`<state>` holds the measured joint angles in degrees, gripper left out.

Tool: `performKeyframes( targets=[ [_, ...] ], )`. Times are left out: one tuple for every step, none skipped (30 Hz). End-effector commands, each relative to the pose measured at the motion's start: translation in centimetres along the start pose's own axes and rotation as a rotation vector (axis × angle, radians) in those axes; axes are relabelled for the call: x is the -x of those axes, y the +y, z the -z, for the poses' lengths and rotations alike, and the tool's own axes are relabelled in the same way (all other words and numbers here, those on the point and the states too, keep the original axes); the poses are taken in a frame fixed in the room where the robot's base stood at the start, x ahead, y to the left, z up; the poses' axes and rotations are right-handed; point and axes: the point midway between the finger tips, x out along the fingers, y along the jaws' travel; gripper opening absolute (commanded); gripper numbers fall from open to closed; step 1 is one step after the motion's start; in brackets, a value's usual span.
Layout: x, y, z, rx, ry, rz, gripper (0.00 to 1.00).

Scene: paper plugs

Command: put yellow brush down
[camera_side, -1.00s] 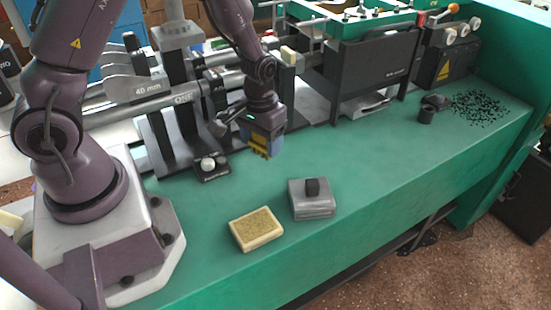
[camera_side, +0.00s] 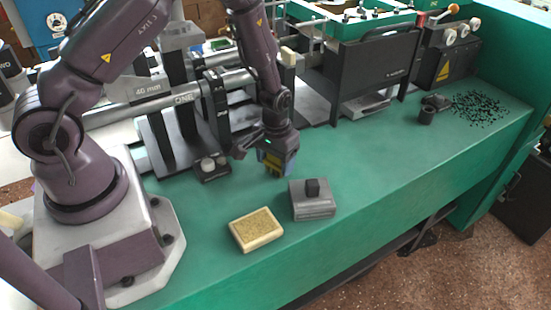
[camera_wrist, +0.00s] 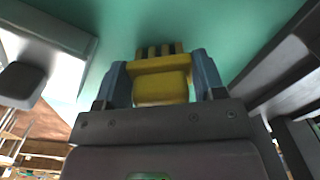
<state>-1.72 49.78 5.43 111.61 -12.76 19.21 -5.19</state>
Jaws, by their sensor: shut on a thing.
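The yellow brush (camera_wrist: 160,82) is held between the two blue fingers of my gripper (camera_wrist: 162,78) in the wrist view, with dark stripes at its far end. I cannot tell whether the brush touches the bench.
A grey block with a black knob (camera_side: 312,203) stands on the green bench (camera_side: 370,190). A tan pad (camera_side: 256,230) lies to its front left. Black machine parts (camera_side: 368,65) stand behind. Dark granules (camera_side: 478,106) lie at the far right. The bench's middle right is clear.

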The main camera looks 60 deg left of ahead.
Motion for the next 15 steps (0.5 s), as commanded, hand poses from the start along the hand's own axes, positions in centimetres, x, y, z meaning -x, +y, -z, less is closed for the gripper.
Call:
performKeyframes(
  targets=[
    [-0.21,-0.02,-0.02,0.000,-0.001,0.000,0.44],
    [-0.20,-0.02,-0.02,0.000,-0.001,0.000,0.68],
    [-0.18,-0.01,-0.02,0.000,-0.001,0.000,0.77],
    [-0.17,-0.01,-0.02,0.000,-0.001,0.000,0.84],
    [-0.17,-0.01,-0.02,0.000,-0.001,0.000,0.89],
    [-0.16,-0.01,-0.02,0.000,-0.001,0.000,0.89],
    [-0.16,-0.01,-0.02,0.000,-0.001,0.000,0.89],
    [-0.16,-0.01,-0.02,0.000,-0.001,0.000,0.89],
    [-0.15,-0.01,-0.02,0.000,-0.001,0.000,0.89],
    [-0.15,-0.01,-0.01,0.000,-0.001,0.000,0.89],
    [-0.15,-0.01,-0.02,0.000,-0.001,0.000,0.89],
    [-0.12,-0.01,-0.01,0.000,0.000,0.000,0.89],
    [-0.06,0.00,0.00,0.000,0.000,0.000,0.89],
    [0.06,0.00,0.01,0.000,0.001,0.000,0.89],
    [0.32,0.02,0.03,0.000,0.002,-0.001,0.89]
  ],
)
